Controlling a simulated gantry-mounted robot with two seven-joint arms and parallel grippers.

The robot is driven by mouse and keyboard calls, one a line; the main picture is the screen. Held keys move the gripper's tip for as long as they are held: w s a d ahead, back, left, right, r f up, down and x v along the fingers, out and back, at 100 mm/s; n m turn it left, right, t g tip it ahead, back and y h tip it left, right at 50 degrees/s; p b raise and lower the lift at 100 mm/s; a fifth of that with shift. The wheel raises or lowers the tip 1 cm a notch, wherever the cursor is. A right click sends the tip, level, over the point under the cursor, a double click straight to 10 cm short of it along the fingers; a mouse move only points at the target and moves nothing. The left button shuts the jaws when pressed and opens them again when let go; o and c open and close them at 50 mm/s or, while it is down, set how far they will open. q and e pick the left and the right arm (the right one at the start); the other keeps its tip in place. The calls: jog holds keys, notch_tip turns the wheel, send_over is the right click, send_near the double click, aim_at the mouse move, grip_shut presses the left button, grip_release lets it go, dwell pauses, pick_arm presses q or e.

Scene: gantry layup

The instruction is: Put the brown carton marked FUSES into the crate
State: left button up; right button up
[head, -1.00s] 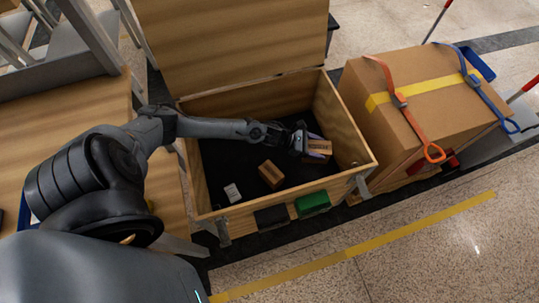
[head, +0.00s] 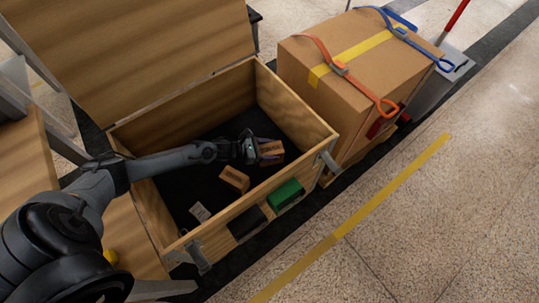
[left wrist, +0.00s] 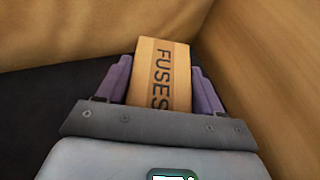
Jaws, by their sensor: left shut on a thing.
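The brown carton marked FUSES (left wrist: 165,72) is between the purple fingers of my left gripper (left wrist: 164,88) in the left wrist view. In the head view the carton (head: 271,152) shows at the end of my left arm, inside the open wooden crate (head: 155,215). My left gripper (head: 262,149) is shut on it. The dark crate floor lies below and behind the carton; I cannot tell whether the carton touches it. My right gripper is in neither view.
Another brown carton (head: 235,179) and a small white item (head: 200,212) lie in the crate. The crate lid (head: 130,45) stands open at the back. A large strapped cardboard box (head: 355,75) stands right of the crate. Clear floor lies in front.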

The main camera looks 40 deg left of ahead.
pick_arm(q)
notch_tip(320, 180, down, 2)
jog(key=shift+f+b, duration=0.2)
jog(key=shift+b, duration=0.5)
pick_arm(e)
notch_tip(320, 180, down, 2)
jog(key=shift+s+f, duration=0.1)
pick_arm(q)
jog(key=shift+f, duration=0.15)
jog(key=o, duration=1.2)
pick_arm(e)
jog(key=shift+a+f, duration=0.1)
